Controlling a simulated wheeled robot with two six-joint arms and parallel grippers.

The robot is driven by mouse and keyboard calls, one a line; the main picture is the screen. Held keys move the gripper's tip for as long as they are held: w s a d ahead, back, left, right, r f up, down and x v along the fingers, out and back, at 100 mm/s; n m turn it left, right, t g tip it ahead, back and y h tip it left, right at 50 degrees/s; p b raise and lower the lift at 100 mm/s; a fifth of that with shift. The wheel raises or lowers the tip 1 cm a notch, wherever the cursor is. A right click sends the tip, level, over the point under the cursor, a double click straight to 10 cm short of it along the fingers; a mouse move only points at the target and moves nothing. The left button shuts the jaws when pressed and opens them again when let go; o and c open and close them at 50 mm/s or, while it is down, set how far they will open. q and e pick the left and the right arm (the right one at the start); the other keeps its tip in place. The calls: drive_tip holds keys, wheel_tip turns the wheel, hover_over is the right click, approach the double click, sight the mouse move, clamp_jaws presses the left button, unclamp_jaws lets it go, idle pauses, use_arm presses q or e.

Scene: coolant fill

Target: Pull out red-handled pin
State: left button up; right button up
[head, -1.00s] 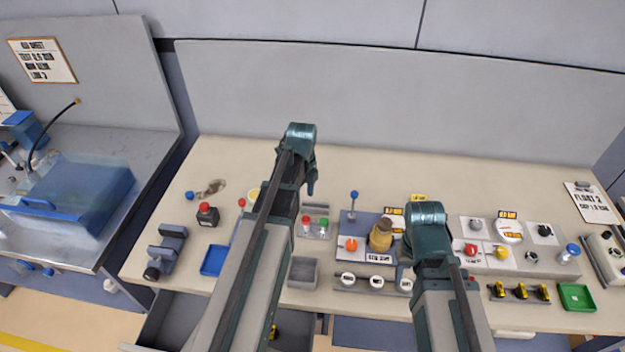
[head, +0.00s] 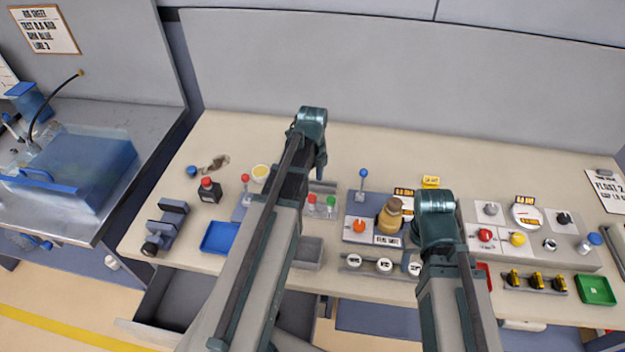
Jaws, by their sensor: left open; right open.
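Red-topped items show in the head view, and I cannot tell for sure which is the red-handled pin. A red ball knob (head: 245,178) stands on a small grey-blue base, left of my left arm. A red-topped piece (head: 312,198) stands beside a green-topped piece (head: 331,202) in a small grey holder. My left gripper (head: 320,168) points down above and behind that holder, open and apart from it. My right gripper (head: 424,252) is open beside the brown bottle (head: 390,216), mostly hidden by its own wrist.
A black block with a red knob (head: 208,190), a blue tray (head: 220,238) and a grey clamp (head: 166,225) lie left. A panel with a red button (head: 485,235) and a green tray (head: 596,290) are right. The table's back strip is clear. A drawer (head: 165,310) is open below.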

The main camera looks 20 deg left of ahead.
sight(312, 197)
use_arm(q)
wheel_tip(312, 197, down, 8)
drive_tip(key=b, duration=0.7)
drive_tip(key=shift+f, duration=0.2)
use_arm(e)
wheel_tip(312, 197, down, 8)
drive_tip(key=shift+f, duration=0.25)
use_arm(q)
clamp_jaws()
drive_tip(key=c, duration=0.8)
unclamp_jaws()
clamp_jaws()
use_arm(e)
drive_tip(key=shift+r, duration=0.1)
use_arm(q)
drive_tip(key=shift+r, duration=0.1)
drive_tip(key=shift+r+p, duration=0.3)
drive_tip(key=shift+r, duration=0.05)
use_arm(e)
drive_tip(key=shift+r, duration=0.35)
use_arm(q)
drive_tip(key=shift+r+p, duration=2.9)
drive_tip(key=shift+p, duration=0.05)
use_arm(e)
drive_tip(key=shift+r, duration=2.95)
